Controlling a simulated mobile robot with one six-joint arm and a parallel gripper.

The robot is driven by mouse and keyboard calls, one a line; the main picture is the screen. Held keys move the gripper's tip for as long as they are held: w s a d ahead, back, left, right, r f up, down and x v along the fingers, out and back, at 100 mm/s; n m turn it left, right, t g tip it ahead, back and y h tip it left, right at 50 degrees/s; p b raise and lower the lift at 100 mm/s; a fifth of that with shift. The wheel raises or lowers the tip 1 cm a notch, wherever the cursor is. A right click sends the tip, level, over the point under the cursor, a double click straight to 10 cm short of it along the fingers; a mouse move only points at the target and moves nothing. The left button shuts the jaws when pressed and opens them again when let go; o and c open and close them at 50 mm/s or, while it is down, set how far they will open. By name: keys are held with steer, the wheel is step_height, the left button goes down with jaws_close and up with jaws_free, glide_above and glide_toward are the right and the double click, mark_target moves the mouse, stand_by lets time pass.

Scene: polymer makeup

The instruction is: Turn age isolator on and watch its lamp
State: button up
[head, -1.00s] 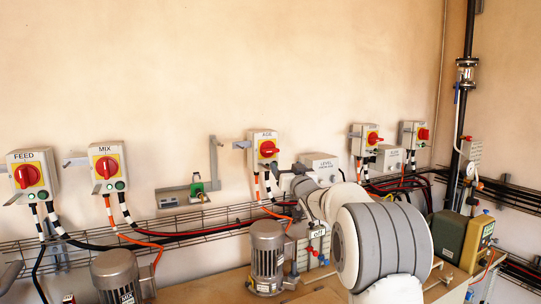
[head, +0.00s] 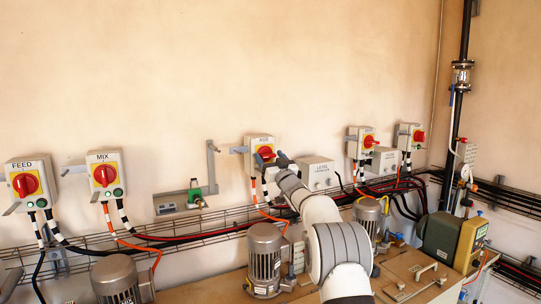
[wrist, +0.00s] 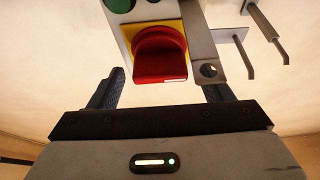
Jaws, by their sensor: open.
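The age isolator (head: 258,142) is a pale box on the wall with a red rotary knob (head: 265,153) on a yellow plate. In the wrist view its red knob (wrist: 158,58) fills the space between my fingers. A dark green lamp (wrist: 118,4) is cut by the top edge there, and I see no clear glow. My gripper (wrist: 160,84) is open, one finger on each side of the knob, with gaps showing. In the head view my gripper (head: 276,161) is at the box's lower right and hides part of its lower face.
The feed (head: 27,183) and mix (head: 105,175) isolators are on the wall at left. Two similar isolators and a level box (head: 317,172) are to the right. A wire cable tray (head: 190,221) runs below. Motors (head: 264,255) stand on the bench under my arm.

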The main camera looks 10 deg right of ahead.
steer(key=shift+c, duration=0.3)
steer(key=c, duration=0.9)
